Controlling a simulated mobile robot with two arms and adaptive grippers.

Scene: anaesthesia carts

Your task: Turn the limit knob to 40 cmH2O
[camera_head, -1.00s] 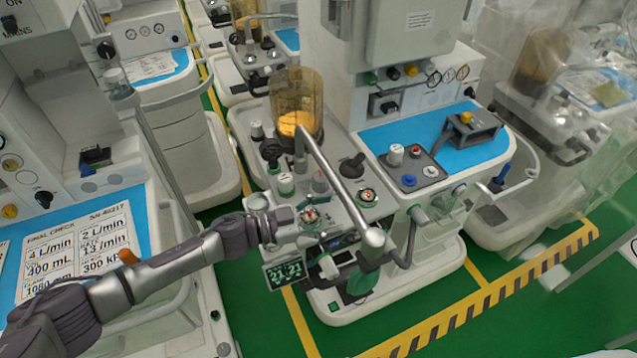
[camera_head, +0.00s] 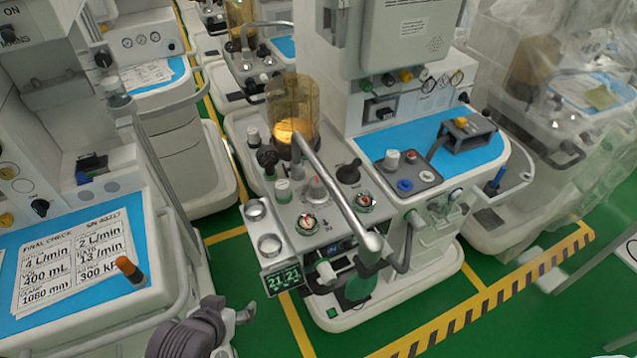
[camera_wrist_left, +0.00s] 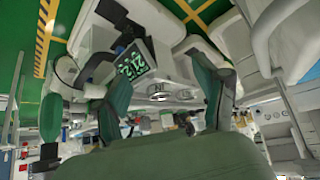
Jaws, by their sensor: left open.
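The cart's control panel (camera_head: 330,215) shows in the head view with several knobs: a grey knob (camera_head: 317,189), a green-and-white knob (camera_head: 283,190), a black knob (camera_head: 349,172) and two dials with red and green marks (camera_head: 307,223) (camera_head: 365,201). I cannot read which is the limit knob or its setting. My left gripper (camera_head: 240,316) is open and empty, low in front of the cart and left of its small display, apart from the panel. In the left wrist view its dark green fingers (camera_wrist_left: 165,78) stand apart. My right gripper is not in view.
A curved metal tube (camera_head: 335,185) arches over the panel. A small green-lit display (camera_head: 282,278) hangs at the cart's front left; it also shows in the left wrist view (camera_wrist_left: 132,63). Another cart with a check card (camera_head: 75,262) stands at left. Green floor lies between the carts.

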